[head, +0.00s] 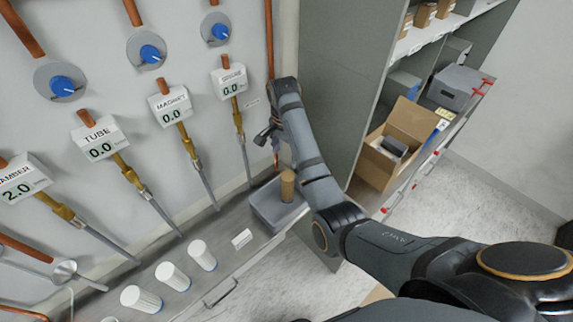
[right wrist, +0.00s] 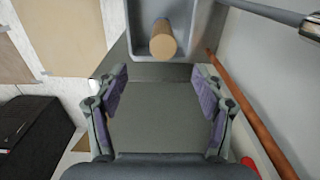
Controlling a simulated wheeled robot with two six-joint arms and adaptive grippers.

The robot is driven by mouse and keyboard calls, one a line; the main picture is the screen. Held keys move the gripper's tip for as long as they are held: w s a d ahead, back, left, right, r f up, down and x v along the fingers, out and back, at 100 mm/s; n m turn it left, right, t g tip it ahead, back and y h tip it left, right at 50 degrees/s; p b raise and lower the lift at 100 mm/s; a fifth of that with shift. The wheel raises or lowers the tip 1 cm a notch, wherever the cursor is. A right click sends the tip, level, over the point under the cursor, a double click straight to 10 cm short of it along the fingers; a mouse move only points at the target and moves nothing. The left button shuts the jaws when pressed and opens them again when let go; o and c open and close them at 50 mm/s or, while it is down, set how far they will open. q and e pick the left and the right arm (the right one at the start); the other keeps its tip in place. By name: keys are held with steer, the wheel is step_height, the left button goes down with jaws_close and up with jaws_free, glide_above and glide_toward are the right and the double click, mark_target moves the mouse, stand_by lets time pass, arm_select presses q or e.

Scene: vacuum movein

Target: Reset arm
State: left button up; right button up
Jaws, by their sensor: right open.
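My right arm (head: 312,160) reaches in from the lower right of the head view, up to the wall beside the cabinet. My right gripper (head: 272,140) shows in part at its end, beside the grey bin. In the right wrist view the right gripper (right wrist: 165,95) is open, with its two purple-padded fingers apart and nothing between them. A grey bin (head: 262,208) with a tan cylinder (head: 287,185) standing in it sits on the counter; the cylinder also shows in the right wrist view (right wrist: 163,40), ahead of the fingertips. My left gripper is not in view.
Gauges, including one labelled TUBE (head: 98,138), and several pipes line the left wall. White ribbed cylinders (head: 172,276) stand on the counter (head: 232,262). A shelf cabinet (head: 340,75) with an open cardboard box (head: 398,140) stands close right of the arm. Floor is clear at right.

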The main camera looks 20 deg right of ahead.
steer(key=s+d+f+n+t, duration=0.2)
steer(key=s+d+f+n, duration=0.4)
steer(key=s+f, duration=0.55)
steer(key=s+r+n+t, duration=0.1)
steer(key=s+r+n, duration=0.3)
steer(key=s+n, duration=0.7)
steer(key=s+d+f+m+b, duration=0.1)
steer(key=s+f+b, duration=0.15)
steer(key=f, duration=0.85)
steer(key=s+d+f+m+b, duration=0.1)
steer(key=s+f+b, duration=0.15)
steer(key=f, duration=0.95)
steer(key=s+d+f+m+b, duration=0.1)
steer(key=f+b, duration=0.2)
steer(key=f, duration=0.8)
arm_select(q)
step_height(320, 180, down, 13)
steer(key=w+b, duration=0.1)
steer(key=b, duration=0.4)
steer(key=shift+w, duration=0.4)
arm_select(e)
steer(key=s+d+f+g, duration=0.1)
steer(key=s+f+g, duration=0.1)
steer(key=s+f, duration=1.6)
step_height(320, 180, down, 4)
steer(key=shift+s+d+r+h, duration=0.1)
steer(key=shift+s+d+h, duration=0.1)
steer(key=shift+h, duration=0.1)
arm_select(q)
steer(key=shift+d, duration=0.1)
